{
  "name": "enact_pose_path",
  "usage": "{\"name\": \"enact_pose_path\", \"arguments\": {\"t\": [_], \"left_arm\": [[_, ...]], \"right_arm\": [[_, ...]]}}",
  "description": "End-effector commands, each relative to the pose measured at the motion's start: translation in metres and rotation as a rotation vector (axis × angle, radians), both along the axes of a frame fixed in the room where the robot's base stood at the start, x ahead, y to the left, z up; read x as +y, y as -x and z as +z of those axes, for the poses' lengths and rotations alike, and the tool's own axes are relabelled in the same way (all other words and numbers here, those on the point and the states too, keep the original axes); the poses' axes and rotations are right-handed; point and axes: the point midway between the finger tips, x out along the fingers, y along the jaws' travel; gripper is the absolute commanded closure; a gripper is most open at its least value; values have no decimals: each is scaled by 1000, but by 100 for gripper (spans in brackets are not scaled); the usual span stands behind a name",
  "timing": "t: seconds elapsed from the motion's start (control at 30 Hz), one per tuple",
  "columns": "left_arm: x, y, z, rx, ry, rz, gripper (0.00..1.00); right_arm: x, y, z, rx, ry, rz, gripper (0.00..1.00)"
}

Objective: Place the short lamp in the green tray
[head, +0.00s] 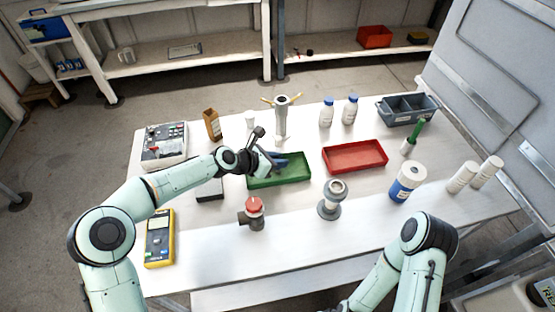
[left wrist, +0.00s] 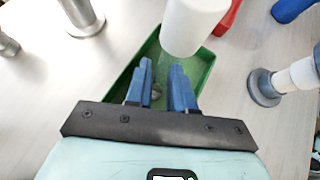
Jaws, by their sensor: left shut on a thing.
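The green tray (head: 294,181) lies at the middle of the table. It also shows below the fingers in the left wrist view (left wrist: 207,78). My left gripper (head: 280,161) is over the tray, coming in from the left. Its blue fingers (left wrist: 164,72) are close together in the left wrist view. A plain white cylinder (left wrist: 193,25), which looks like the short lamp, shows just past the fingertips, its lower end over the tray. The contact between fingers and cylinder is not clear. In the head view my gripper largely hides this spot. My right gripper is out of view.
A red tray (head: 355,156) lies right of the green one. A metal stand (head: 282,117) is behind it. A red-topped valve (head: 253,214) and a grey flanged fitting (head: 332,201) stand in front. Two white cylinders (head: 462,178) stand at the right.

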Motion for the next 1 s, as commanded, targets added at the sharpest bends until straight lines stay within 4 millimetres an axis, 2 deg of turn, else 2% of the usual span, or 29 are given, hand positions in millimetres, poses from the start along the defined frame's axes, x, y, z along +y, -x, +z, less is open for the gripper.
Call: {"name": "enact_pose_path", "arguments": {"t": [0.03, 0.1, 0.47, 0.67, 1.0], "left_arm": [[0, 0, -2, 1, 0, 1, 74], [0, 0, -2, 1, -1, 0, 51], [0, 0, 3, 0, 0, 0, 51], [23, 14, 18, 1, -2, 4, 51], [69, 47, 57, 0, -4, 5, 51]], "right_arm": [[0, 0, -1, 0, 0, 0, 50], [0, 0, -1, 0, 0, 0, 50], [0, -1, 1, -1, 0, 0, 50], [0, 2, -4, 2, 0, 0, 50], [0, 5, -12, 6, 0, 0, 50]]}}
